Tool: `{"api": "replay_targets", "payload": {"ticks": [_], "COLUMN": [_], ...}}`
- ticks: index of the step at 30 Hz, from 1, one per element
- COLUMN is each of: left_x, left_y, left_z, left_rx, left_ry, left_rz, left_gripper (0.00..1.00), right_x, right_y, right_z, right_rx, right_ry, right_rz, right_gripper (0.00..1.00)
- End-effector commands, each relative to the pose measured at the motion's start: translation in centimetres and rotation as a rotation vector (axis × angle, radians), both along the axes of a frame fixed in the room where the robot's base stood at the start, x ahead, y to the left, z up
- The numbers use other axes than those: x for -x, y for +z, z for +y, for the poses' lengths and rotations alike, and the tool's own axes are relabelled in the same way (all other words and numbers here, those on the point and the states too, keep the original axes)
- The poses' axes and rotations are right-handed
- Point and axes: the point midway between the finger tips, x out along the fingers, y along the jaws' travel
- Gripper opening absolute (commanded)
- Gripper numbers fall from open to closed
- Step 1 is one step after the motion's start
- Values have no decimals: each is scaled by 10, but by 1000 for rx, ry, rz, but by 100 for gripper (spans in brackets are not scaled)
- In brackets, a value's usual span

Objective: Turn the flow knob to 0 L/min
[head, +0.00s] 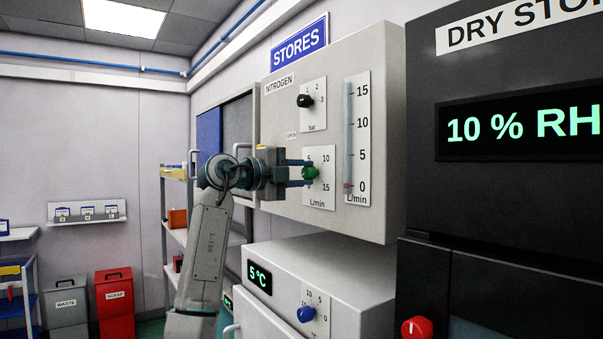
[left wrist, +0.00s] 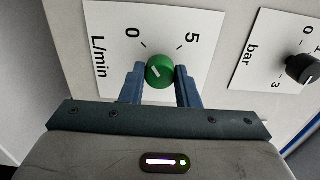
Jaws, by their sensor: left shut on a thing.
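The green flow knob (head: 310,173) sits on a white dial plate (head: 319,199) marked L/min, on the nitrogen panel. In the left wrist view the knob (left wrist: 159,71) lies between the fingers, with the 0 above left of it and the 5 above right. A short pale slanted mark shows on the knob; I cannot tell its exact reading. My left gripper (head: 308,173) is shut on the knob, a finger on each side. The gauge tube (head: 348,130) has a small red float low down, near 0. My right gripper is not in view.
A black bar knob (head: 305,101) sits above the flow knob on the same panel (head: 385,130). Below stands a cabinet (head: 340,262) with a blue knob (head: 306,314). A black dry-storage unit (head: 480,210) is at the right. A door handle is left of my gripper.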

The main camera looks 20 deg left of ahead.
Motion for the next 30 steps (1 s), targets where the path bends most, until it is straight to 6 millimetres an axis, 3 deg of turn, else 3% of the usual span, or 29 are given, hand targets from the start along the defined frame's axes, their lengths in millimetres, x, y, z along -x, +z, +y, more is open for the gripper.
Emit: {"api": "replay_targets", "payload": {"ticks": [12, 29, 30], "left_x": [0, 0, 0], "left_y": [0, 0, 0], "left_z": [1, 0, 0], "left_rx": [151, 172, 172], "left_ry": [2, 1, 1], "left_rz": [117, 134, 134], "left_gripper": [6, 6, 34], "right_x": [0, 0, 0], "right_y": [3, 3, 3], "right_z": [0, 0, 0], "right_rx": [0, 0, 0], "right_ry": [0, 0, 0], "right_rz": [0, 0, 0], "right_gripper": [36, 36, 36]}}
